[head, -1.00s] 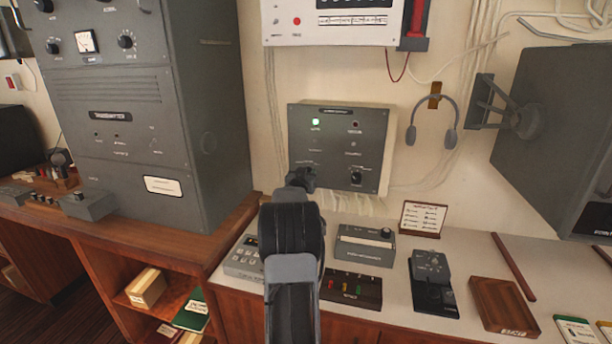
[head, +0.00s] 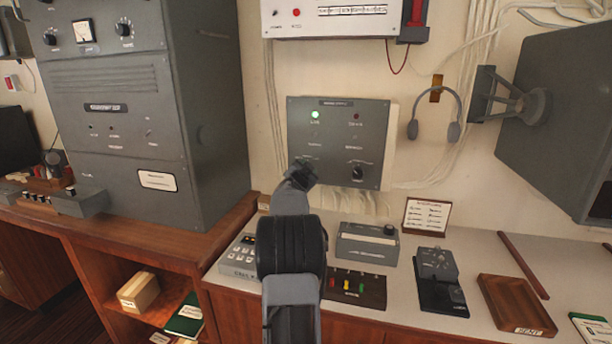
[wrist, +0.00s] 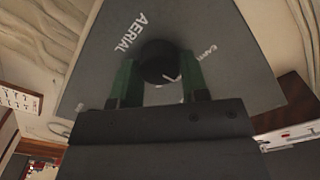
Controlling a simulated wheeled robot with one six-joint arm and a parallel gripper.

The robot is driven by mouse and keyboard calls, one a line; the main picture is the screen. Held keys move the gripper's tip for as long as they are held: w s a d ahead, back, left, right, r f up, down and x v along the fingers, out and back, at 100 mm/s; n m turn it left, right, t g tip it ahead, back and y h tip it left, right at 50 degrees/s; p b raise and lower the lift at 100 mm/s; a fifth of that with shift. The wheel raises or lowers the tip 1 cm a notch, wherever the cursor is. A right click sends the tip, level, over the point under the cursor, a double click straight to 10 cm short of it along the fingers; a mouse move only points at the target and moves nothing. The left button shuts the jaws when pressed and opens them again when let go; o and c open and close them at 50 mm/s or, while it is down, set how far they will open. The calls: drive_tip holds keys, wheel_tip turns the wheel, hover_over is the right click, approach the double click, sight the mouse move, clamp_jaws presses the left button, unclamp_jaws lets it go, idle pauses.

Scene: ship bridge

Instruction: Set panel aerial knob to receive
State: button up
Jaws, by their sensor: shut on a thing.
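The grey wall panel (head: 338,140) shows in the head view, with a lit green lamp (head: 315,115) at upper left and a dark red lamp (head: 355,117) at upper right. My gripper (head: 304,172) is at its lower left and hides the aerial knob there. In the wrist view the black aerial knob (wrist: 158,62) sits between the green fingers of my gripper (wrist: 160,80), which is shut on it. "AERIAL" reads at its left and a partly hidden label at its right.
A second knob (head: 357,172) is at the panel's lower right. A headset (head: 435,117) hangs to the right. The desk below holds a grey box (head: 367,245), a card stand (head: 426,217), a key unit (head: 438,280) and a wooden tray (head: 516,305). A tall grey cabinet (head: 120,100) stands left.

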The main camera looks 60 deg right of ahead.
drive_tip(key=shift+m+b, duration=0.3)
drive_tip(key=shift+m, duration=0.3)
drive_tip(key=o, duration=0.9)
drive_tip(key=b+v, duration=0.2)
drive_tip(key=v, duration=1.2)
